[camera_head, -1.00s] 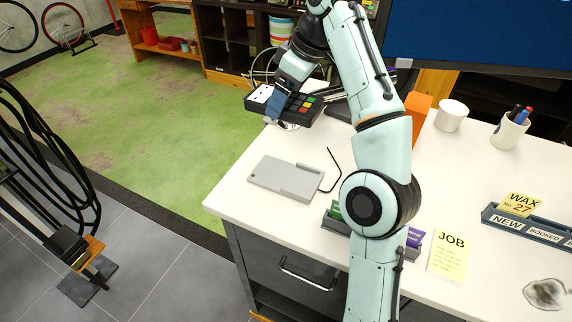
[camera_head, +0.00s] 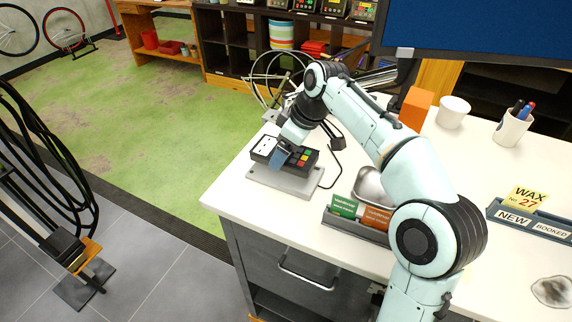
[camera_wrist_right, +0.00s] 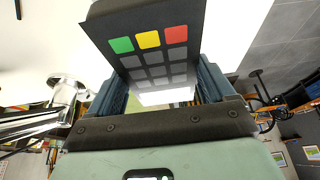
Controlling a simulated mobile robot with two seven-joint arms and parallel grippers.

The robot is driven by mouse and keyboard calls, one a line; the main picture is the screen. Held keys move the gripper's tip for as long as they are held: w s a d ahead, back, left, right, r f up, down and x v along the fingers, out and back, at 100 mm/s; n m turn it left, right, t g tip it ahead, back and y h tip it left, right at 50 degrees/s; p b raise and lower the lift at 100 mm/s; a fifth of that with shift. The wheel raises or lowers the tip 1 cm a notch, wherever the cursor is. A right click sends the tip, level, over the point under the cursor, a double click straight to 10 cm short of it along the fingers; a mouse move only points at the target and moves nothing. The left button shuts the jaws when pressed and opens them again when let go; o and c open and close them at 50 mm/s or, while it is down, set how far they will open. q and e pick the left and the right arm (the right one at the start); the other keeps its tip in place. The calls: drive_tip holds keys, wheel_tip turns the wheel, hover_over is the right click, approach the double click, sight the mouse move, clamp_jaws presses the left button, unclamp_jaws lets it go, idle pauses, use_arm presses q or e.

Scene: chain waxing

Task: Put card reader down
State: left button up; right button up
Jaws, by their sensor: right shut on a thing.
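The card reader (camera_head: 306,160) is a dark block with red, yellow and green keys and a white area at its left end. My right gripper (camera_head: 281,157) is shut on its middle. The reader is directly over the light grey cradle plate (camera_head: 286,182) on the white counter; whether it touches the plate I cannot tell. In the right wrist view the reader's keypad (camera_wrist_right: 150,50) lies between the two gripper fingers (camera_wrist_right: 160,88). My left gripper is not in view.
A card holder (camera_head: 357,225) with green and orange cards stands right of the plate, beside a metal dish (camera_head: 371,187). A black cable (camera_head: 334,165) runs by the plate. An orange block (camera_head: 415,108), a white cup (camera_head: 453,112) and a pen cup (camera_head: 512,128) stand further right.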

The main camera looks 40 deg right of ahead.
wheel_tip(320, 180, down, 4)
drive_tip(key=shift+w+f+b, duration=0.1)
drive_tip(key=shift+w+b, duration=0.05)
drive_tip(key=shift+b, duration=0.4)
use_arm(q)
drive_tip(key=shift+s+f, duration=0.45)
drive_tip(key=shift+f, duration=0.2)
